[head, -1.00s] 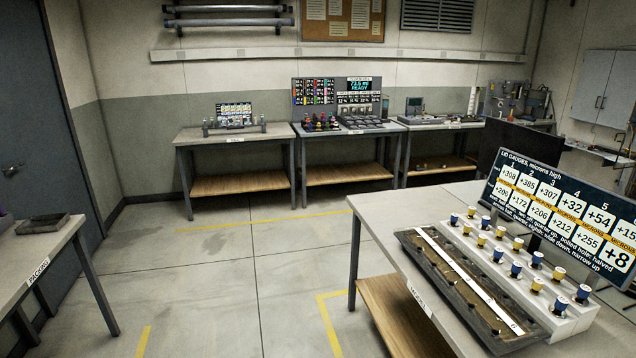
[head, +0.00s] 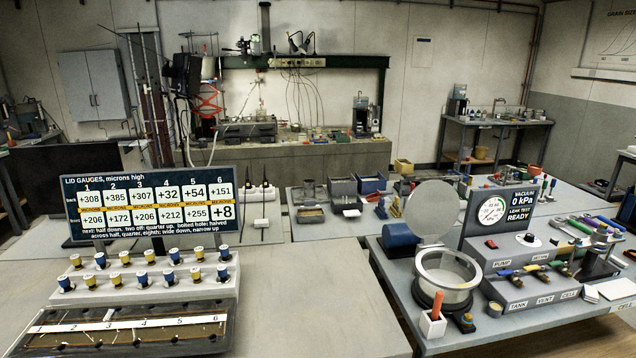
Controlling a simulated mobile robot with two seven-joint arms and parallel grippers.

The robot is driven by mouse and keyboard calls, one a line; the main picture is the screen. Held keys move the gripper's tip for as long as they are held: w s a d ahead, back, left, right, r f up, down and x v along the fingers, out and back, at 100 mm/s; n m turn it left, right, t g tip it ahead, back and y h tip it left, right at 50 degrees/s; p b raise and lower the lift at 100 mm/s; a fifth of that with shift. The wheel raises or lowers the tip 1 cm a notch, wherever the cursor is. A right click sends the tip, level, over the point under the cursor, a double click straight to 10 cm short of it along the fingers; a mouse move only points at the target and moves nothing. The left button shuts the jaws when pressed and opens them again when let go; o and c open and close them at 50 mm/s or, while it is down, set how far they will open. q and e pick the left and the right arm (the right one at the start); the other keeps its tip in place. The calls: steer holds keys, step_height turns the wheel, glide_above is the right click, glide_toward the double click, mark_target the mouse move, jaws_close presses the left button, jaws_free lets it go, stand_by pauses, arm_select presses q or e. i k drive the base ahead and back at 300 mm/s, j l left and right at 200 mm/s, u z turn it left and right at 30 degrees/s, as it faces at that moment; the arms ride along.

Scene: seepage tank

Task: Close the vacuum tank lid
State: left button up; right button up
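The vacuum tank (head: 447,291) is a short round clear vessel with a pale rim, on the right-hand bench. Its opening faces up and is uncovered. A round grey disc, apparently the lid (head: 432,208), stands nearly upright behind the tank, raised off the rim. Whether a hinge joins them is hard to see. The vacuum panel (head: 508,215) behind reads 0 kPa and "LEAK TEST READY". Neither of my grippers is in view.
A blue cylinder (head: 400,241) lies left of the tank. An orange-handled tool in a white holder (head: 433,325) stands in front. The valve box (head: 535,288) is close on the right. A bench with a gauge board (head: 150,203) is at left.

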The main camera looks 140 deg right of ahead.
mark_target(432, 208)
steer(key=u, duration=3.55)
